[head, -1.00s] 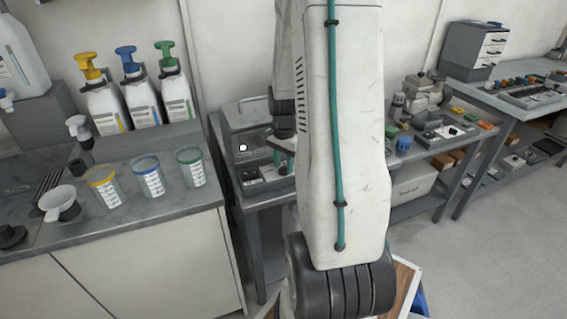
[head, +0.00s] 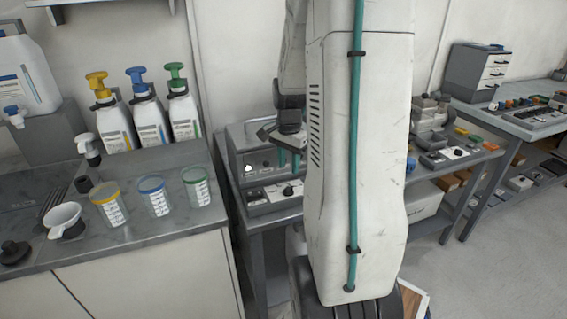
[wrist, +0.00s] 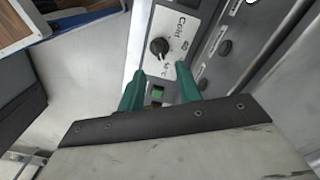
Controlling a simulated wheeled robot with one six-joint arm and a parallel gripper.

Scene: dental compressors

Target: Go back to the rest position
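My gripper (head: 289,168) is in front of the grey boxy unit (head: 243,143) on the middle bench, with its teal fingers pointing down. In the wrist view my gripper (wrist: 160,70) shows two teal fingers spread apart with nothing held between them. Beyond the fingertips is a light control panel (wrist: 182,18) marked "Cold", with a black knob (wrist: 158,47). A small green switch (wrist: 157,93) shows between the fingers. I cannot tell how far the fingertips are from the panel. My arm hides part of the middle bench in the head view.
The left counter holds yellow, blue and green pump bottles (head: 143,115), matching banded cups (head: 154,197) and a white scoop-like cup (head: 65,220). Small devices (head: 440,155) stand right of my arm. A farther bench (head: 520,120) carries a drawer unit (head: 475,72). Open floor lies at the right.

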